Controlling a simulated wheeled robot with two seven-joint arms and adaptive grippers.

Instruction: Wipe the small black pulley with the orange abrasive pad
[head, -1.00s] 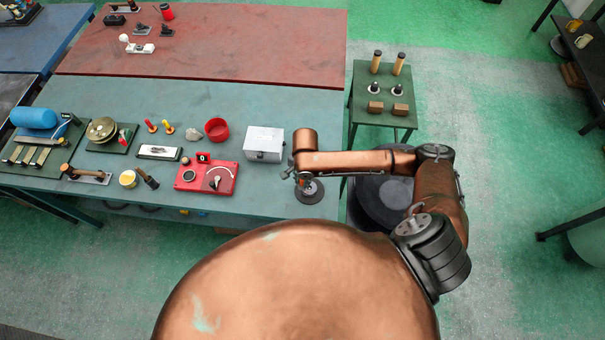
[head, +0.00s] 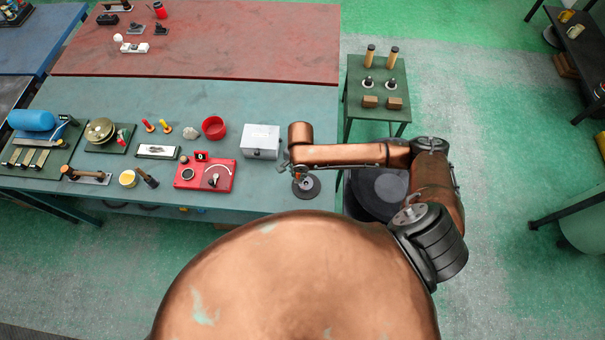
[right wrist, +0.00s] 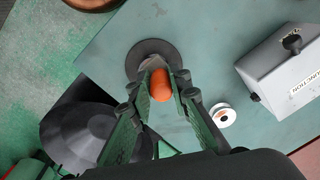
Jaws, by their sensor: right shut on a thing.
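The small black pulley (head: 311,190) lies flat near the right front corner of the teal bench. It also shows in the right wrist view as a dark disc with a raised grey hub (right wrist: 138,72). My right gripper (head: 298,176) is at the pulley's upper left edge in the head view. In the right wrist view its green fingers are shut on the orange pad (right wrist: 160,86), whose tip lies over the pulley's near part. I cannot tell whether the pad touches the pulley. My left gripper is not in view.
A light grey box (head: 261,140) stands just left of my right arm. A white spool (right wrist: 223,115) lies close by in the right wrist view. A red device (head: 204,174) is further left. A large black round object (head: 378,190) stands beyond the bench's right edge.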

